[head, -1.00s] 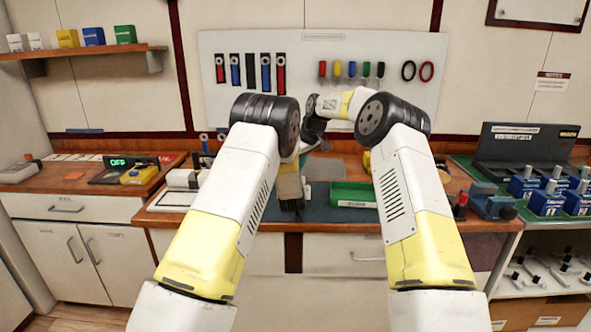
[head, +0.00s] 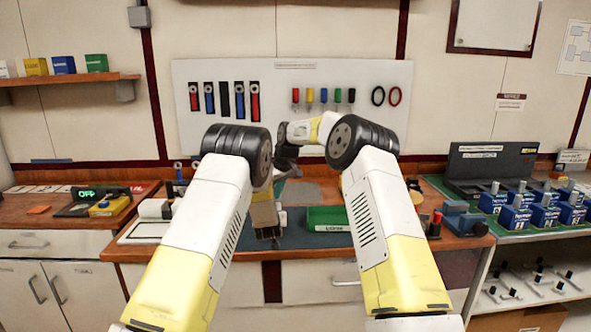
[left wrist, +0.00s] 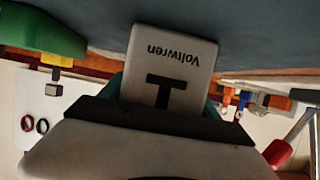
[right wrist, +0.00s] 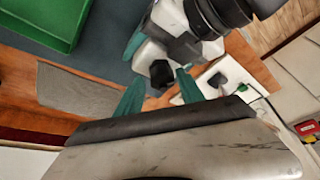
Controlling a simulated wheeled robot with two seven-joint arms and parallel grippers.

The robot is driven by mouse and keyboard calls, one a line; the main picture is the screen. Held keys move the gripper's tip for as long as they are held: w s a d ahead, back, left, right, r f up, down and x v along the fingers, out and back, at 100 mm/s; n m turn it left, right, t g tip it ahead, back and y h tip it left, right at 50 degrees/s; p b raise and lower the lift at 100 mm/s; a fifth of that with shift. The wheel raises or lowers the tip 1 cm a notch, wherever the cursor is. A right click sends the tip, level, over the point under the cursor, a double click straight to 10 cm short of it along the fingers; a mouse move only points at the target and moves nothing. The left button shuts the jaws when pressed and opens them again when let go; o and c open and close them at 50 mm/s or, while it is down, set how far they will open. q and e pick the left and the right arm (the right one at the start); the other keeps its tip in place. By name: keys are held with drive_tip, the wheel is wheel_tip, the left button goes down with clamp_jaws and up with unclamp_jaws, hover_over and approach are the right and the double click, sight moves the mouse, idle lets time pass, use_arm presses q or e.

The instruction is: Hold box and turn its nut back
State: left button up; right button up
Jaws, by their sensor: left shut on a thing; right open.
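My left gripper (left wrist: 165,92) is shut on a pale box (left wrist: 172,62) marked "Voltwren" with a black T-shaped mark. The teal fingers lie at the box's sides. In the right wrist view a dark six-sided nut (right wrist: 162,73) shows at the near end of the pale body held by the left gripper. My right gripper (right wrist: 161,80) is open, its teal fingers on either side of the nut. I cannot tell whether they touch it. In the head view the arms largely hide the box and both grippers.
A green tray (head: 328,219) stands on the bench mat beside the arms. A blue vise (head: 466,217) and several blue boxes (head: 514,218) are at the right. A display reading "OFF" (head: 87,192) is at the left. A tool board (head: 350,120) hangs behind.

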drive_tip(key=m, duration=0.1)
drive_tip(key=m+h, duration=0.1)
drive_tip(key=m, duration=0.1)
drive_tip(key=m+t, duration=0.1)
drive_tip(key=m, duration=0.1)
drive_tip(key=shift+s+a+h, duration=0.15)
drive_tip(key=shift+a+h, duration=0.2)
drive_tip(key=shift+h, duration=0.05)
drive_tip(key=shift+d+r+m, duration=0.1)
drive_tip(key=shift+r+m, duration=0.2)
drive_tip(key=shift+m, duration=0.4)
drive_tip(key=v, duration=1.2)
drive_tip(key=s+d+r, duration=0.4)
drive_tip(key=s, duration=0.4)
drive_tip(key=s+d+r+m+t, duration=0.1)
drive_tip(key=s+d+r, duration=0.3)
drive_tip(key=s, duration=0.4)
drive_tip(key=shift+s+d+r, duration=0.15)
drive_tip(key=shift+s+d, duration=0.05)
drive_tip(key=shift+d, duration=0.1)
drive_tip(key=shift+w, duration=0.1)
